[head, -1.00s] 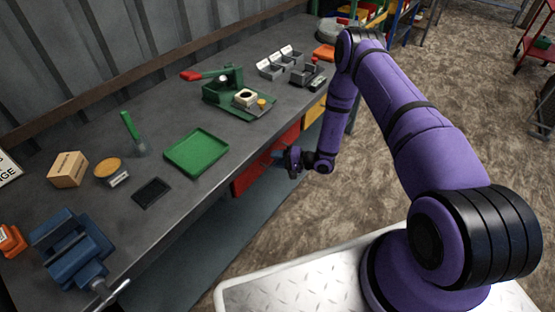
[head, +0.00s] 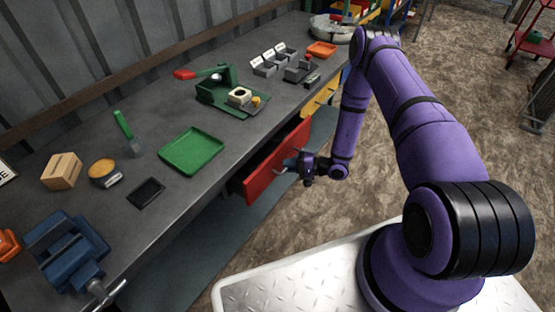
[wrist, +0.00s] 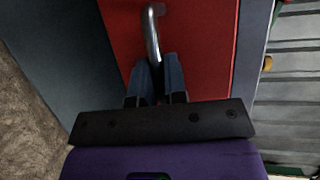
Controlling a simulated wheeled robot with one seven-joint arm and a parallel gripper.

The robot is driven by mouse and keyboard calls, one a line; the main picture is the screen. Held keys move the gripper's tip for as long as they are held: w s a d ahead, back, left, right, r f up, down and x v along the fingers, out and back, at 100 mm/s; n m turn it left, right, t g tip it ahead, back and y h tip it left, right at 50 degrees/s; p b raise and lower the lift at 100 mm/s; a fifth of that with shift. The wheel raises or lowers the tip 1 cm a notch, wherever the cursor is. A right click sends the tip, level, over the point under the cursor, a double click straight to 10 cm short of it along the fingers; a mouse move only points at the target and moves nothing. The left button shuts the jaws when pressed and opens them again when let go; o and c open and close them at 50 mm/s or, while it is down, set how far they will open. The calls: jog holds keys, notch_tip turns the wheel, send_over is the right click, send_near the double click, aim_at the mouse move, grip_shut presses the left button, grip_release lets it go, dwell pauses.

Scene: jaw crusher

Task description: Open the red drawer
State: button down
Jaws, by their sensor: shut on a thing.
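The red drawer (head: 274,168) is under the bench top and stands pulled partway out, with a dark gap showing behind its front. Its front also fills the middle of the wrist view (wrist: 205,60). A curved metal handle (wrist: 152,35) stands on that front. My gripper (head: 291,163) is at the drawer front, and in the wrist view its two blue fingers (wrist: 158,75) are closed around the lower part of the handle. The inside of the drawer is mostly hidden by the bench top.
The yellow drawer (head: 320,97) is beside the red one, further back. The bench top (head: 90,225) carries a green tray (head: 192,150), a green press (head: 222,92), a blue vise (head: 66,246) and small boxes. Open floor (head: 420,75) lies right of the bench.

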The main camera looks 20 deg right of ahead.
jog(key=s+d, duration=1.1)
jog(key=s, duration=0.4)
jog(key=shift+s+d, duration=0.15)
jog(key=shift+s, duration=0.1)
jog(key=c, duration=1.2)
grip_release()
jog(key=shift+d, duration=0.1)
jog(key=v, duration=1)
jog(key=shift+s+d, duration=0.2)
jog(key=shift+r, duration=0.1)
